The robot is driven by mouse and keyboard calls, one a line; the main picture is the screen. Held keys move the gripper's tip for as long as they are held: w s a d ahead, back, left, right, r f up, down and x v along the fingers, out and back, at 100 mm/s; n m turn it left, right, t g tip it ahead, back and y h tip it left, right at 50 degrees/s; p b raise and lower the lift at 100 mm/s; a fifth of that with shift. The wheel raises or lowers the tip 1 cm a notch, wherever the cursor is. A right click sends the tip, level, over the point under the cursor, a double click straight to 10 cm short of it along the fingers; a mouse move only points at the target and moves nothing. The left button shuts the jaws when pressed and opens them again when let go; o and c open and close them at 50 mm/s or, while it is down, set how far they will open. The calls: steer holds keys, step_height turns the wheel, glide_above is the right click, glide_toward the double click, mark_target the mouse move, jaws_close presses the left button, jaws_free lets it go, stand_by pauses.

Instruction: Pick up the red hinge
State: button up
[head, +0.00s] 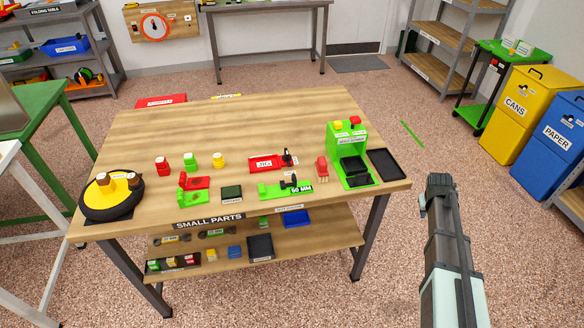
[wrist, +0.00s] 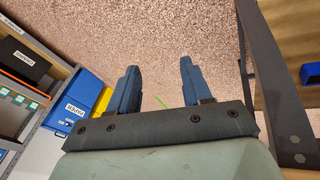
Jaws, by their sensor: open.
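Another red piece (head: 321,167) stands right of the middle, left of the green machine. My gripper (head: 438,182) is off the table's right side, well apart from both pieces. In the wrist view my gripper (wrist: 159,68) has its two dark blue fingers spread with nothing between them; no red piece shows there.
A red jig block (head: 267,164), a green 50 MM fixture (head: 270,191), a green machine (head: 338,135), a black tray (head: 389,163) and a black-yellow round stand (head: 112,205) are on the table. Yellow and blue bins (head: 528,112) stand at right.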

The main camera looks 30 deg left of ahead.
steer(key=w+a+r+t, duration=0.1)
steer(key=w+a+r, duration=0.35)
steer(key=r, duration=0.35)
steer(key=w+a+r+n+t+y, duration=0.1)
steer(key=w+a+r+t, duration=0.15)
steer(key=a+r, duration=0.45)
steer(key=w+a+r, duration=0.3)
steer(key=w+r, duration=0.1)
steer(key=r, duration=0.6)
steer(key=s+a+r+g+y, duration=0.1)
steer(key=s+a, duration=0.1)
steer(key=a, duration=0.6)
steer(key=s+a+r+y, duration=0.1)
steer(key=s+a, duration=0.2)
steer(key=a, duration=0.6)
steer(key=s+a+r+g+y, duration=0.1)
steer(key=s+a+r, duration=0.1)
steer(key=a, duration=0.7)
steer(key=shift+s+m+g, duration=0.35)
steer(key=shift+m, duration=0.05)
steer(key=s+a+g, duration=0.2)
steer(key=s+a, duration=0.8)
steer(key=a, duration=0.2)
steer(key=n+g+h, duration=0.2)
steer(key=g+h, duration=0.1)
glide_above(181, 177)
step_height(181, 177, down, 2)
step_height(181, 177, down, 14)
steer(key=shift+w+r, duration=0.1)
steer(key=shift+r, duration=0.15)
